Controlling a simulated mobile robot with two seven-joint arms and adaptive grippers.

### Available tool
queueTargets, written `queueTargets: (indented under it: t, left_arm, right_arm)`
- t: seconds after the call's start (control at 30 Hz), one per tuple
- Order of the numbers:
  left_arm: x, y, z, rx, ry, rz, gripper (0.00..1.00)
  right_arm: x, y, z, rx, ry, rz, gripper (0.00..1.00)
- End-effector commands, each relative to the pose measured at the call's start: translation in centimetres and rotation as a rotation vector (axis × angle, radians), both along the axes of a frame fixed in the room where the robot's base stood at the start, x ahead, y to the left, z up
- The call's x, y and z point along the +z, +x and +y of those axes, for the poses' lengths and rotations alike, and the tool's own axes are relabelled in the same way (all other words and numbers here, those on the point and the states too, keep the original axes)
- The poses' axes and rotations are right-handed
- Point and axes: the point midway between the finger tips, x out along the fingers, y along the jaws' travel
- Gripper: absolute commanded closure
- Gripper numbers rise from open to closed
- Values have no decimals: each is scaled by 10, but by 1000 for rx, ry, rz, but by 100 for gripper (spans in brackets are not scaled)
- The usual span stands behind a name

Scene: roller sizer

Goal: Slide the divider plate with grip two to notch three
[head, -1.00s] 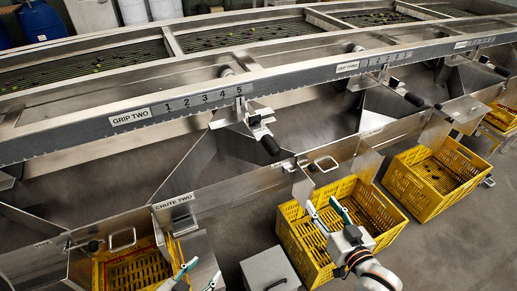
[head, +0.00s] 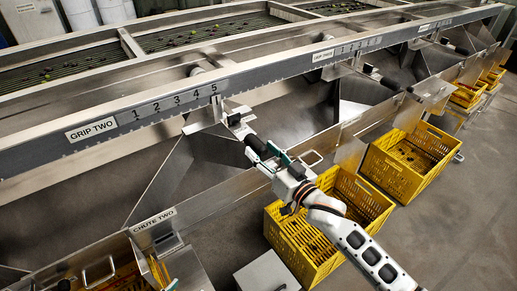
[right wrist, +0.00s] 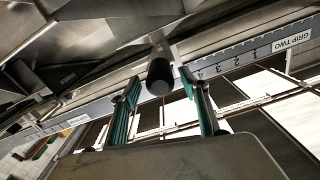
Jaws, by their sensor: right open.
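The grip two rail (head: 150,112) carries the numbers 1 to 5 beside a GRIP TWO label (head: 91,130). The divider's metal bracket (head: 232,118) sits at the 5 end of the scale. Its black handle (head: 254,144) points out toward me. The slanted divider plate (head: 163,178) appears to run down below it toward chute two. My right gripper (head: 268,152) is at the handle's outer end, jaws open. In the right wrist view the handle (right wrist: 160,77) appears between the two spread green fingers (right wrist: 161,92). Only a possible tip of my left gripper shows at the bottom edge.
Yellow crates (head: 330,222) stand on the floor below the chutes, one under my right arm. A grey box (head: 267,273) stands beside it. The CHUTE TWO wall (head: 153,220) and its wire handle are at lower left. Another numbered rail section with a handle lies farther right.

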Motion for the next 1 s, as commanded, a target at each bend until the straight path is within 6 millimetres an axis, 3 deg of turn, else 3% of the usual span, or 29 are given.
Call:
queueTargets:
  t: [0.2, 0.5, 0.67, 0.7, 0.87, 1.0]
  left_arm:
    - [1, 3, 2, 2, 4, -8, 51]
    - [2, 5, 3, 2, 6, -12, 51]
    - [0, 4, 4, 2, 7, -8, 51]
    - [0, 4, 4, 2, 7, -7, 51]
    - [1, 4, 4, 2, 7, -6, 51]
    - [11, 6, 3, 3, 2, -12, 51]
  right_arm:
    - [-1, 15, 11, 0, 0, 1, 55]
    - [0, 17, 12, 0, 0, 1, 55]
    - [0, 17, 12, 0, 0, 1, 96]
    - [0, 17, 12, 0, 0, 1, 100]
    - [0, 15, 16, 1, 1, 2, 100]
    - [3, 1, 36, 2, 5, 3, 100]
